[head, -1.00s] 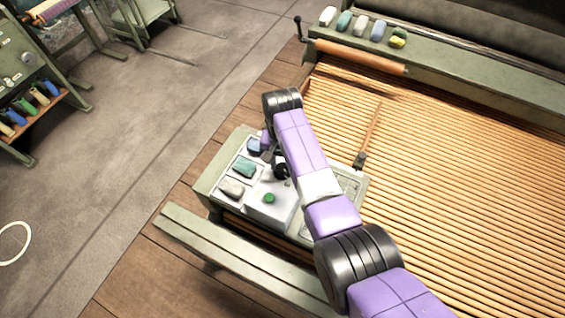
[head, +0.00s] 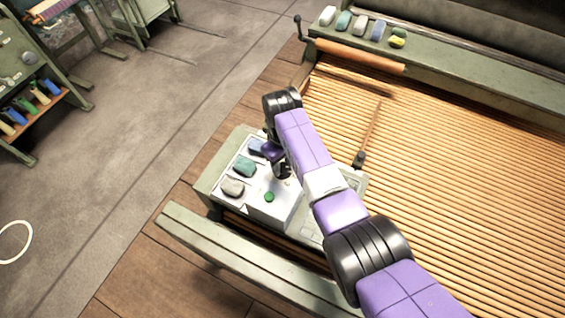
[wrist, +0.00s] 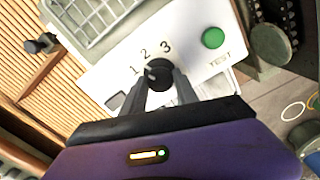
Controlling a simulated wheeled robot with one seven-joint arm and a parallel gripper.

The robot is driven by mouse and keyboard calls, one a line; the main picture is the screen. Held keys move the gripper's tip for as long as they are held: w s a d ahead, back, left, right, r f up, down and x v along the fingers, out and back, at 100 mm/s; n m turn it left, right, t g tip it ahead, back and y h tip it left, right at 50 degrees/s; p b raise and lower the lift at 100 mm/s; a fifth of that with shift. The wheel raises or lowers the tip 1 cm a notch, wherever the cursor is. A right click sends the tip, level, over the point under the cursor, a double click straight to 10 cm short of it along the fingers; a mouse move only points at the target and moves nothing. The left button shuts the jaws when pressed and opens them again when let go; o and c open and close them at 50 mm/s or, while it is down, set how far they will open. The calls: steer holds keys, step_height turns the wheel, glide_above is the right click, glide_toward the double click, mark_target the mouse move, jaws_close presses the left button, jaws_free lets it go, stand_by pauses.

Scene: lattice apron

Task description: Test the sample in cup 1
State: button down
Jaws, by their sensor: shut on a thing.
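A pale tester box (head: 259,211) has a green TEST button (head: 269,197) on its top; the button also shows in the wrist view (wrist: 213,38). Beside the button is a black round dial (wrist: 160,76) with the labels 1, 2 and 3 around it. A small pale mark on the dial appears to face the 1. My gripper (wrist: 161,82) is shut on the dial, one finger on each side. In the head view, my gripper (head: 283,172) and arm hide the dial.
The slatted bed (head: 460,170) spreads to the right, with a thin rod (head: 370,130) on it. A green rail (head: 240,255) runs along the front. Several coloured lumps (head: 361,25) lie on the far ledge, behind an orange roller (head: 358,56).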

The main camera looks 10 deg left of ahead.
mark_target(282, 166)
steer(key=shift+n, duration=2.2)
steer(key=c, duration=0.9)
jaws_free()
steer(key=shift+r, duration=0.1)
step_height(282, 166, up, 8)
steer(key=shift+f, duration=0.2)
